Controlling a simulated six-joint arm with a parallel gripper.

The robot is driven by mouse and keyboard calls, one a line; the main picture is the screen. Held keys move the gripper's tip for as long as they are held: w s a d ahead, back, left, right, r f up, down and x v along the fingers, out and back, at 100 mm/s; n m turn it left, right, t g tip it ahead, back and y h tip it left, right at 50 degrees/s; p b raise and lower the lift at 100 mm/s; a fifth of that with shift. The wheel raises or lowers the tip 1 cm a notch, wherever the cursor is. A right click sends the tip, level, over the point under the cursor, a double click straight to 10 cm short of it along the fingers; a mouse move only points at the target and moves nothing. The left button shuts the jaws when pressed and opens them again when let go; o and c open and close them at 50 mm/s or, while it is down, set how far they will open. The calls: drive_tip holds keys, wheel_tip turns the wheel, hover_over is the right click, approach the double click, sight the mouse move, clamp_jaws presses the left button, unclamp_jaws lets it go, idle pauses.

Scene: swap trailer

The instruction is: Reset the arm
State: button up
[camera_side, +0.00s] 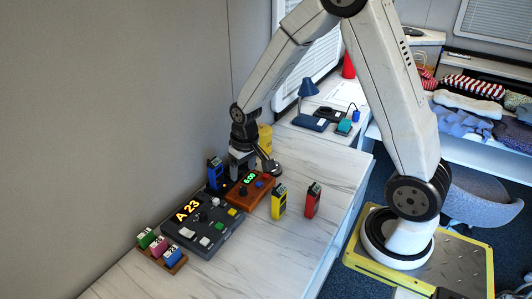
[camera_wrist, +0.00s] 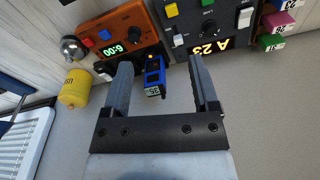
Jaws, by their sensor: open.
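My gripper (camera_side: 243,168) is low over the back of the counter, beside an orange-brown box with a green display. In the wrist view my gripper (camera_wrist: 160,68) has its two fingers wide apart. A blue handheld device (camera_wrist: 154,78) shows in the gap between them, apart from both fingers; its depth relative to the fingertips is hard to tell. In the side view the blue device (camera_side: 215,174) stands upright behind the dark console, left of my gripper.
The orange-brown box (camera_side: 262,188) and dark console (camera_side: 205,240) sit close below my gripper. Yellow (camera_side: 279,201) and red (camera_side: 313,200) handhelds stand to the right. A tag rack (camera_side: 176,267) lies front left. A yellow cylinder (camera_side: 265,138) is behind. The counter's right side is clear.

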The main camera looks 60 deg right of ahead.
drive_tip(key=s+a+r+n, duration=0.1)
drive_tip(key=s+a+r, duration=0.1)
drive_tip(key=s, duration=0.3)
drive_tip(key=s+a+r+n+t, duration=0.1)
drive_tip(key=s+a+r, duration=0.1)
drive_tip(key=s+a, duration=0.2)
drive_tip(key=shift+s+r+n, duration=0.15)
drive_tip(key=shift+s+n, duration=0.15)
drive_tip(key=shift+s, duration=0.95)
drive_tip(key=shift+w, duration=0.1)
drive_tip(key=w+d+f+n+g+h, duration=0.2)
drive_tip(key=w+d+f+n, duration=0.3)
drive_tip(key=w, duration=0.4)
drive_tip(key=w+d+f+n+g+h, duration=0.2)
drive_tip(key=w+d+f+n, duration=0.4)
drive_tip(key=w+f+n, duration=0.2)
drive_tip(key=shift+w+f, duration=0.15)
drive_tip(key=shift+w, duration=0.9)
